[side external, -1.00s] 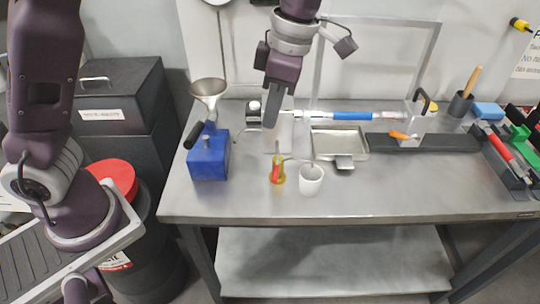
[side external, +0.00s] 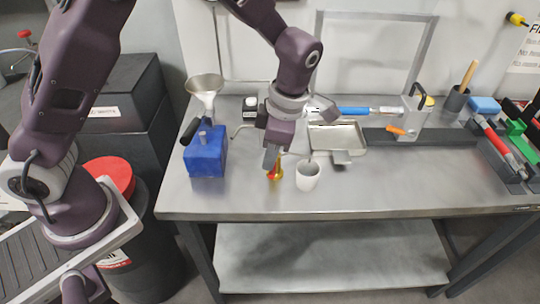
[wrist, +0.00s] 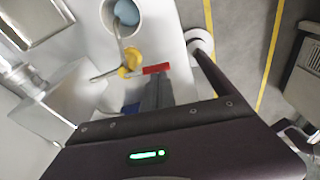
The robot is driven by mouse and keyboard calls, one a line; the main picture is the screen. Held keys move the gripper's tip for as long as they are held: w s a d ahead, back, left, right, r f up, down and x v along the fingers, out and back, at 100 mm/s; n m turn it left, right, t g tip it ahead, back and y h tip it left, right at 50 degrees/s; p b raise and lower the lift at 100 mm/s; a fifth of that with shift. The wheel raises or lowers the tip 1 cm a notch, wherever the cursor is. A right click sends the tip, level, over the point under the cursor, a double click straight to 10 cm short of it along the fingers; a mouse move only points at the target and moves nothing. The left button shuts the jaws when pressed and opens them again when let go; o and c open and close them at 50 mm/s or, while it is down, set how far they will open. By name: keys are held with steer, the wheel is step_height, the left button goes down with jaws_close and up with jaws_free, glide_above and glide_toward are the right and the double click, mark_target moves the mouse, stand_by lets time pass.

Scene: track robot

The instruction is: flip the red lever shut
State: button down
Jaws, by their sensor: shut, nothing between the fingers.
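The red lever (wrist: 157,69) sticks out from a yellow valve body (wrist: 130,62) on a thin metal pipe in the wrist view. In the side external view, the small yellow and red valve (side external: 275,174) stands near the table's front, between the blue box and the white cup, partly hidden by my gripper. My gripper (side external: 270,164) points down just above and beside the lever. Its fingers (wrist: 156,82) are together and empty, with their tips right by the red lever. I cannot tell whether they touch it.
The white cup (side external: 308,177) stands close to the right of the valve. A blue box (side external: 206,156) with a funnel (side external: 205,86) stands to the left. A metal tray (side external: 337,138) lies behind the cup. The table's front right is clear.

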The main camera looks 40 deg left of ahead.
steer(key=shift+w+d+f+n, duration=0.35)
steer(key=shift+w+d+n, duration=0.05)
steer(key=shift+d, duration=0.15)
steer(key=shift+s+a, duration=0.1)
steer(key=shift+s, duration=0.05)
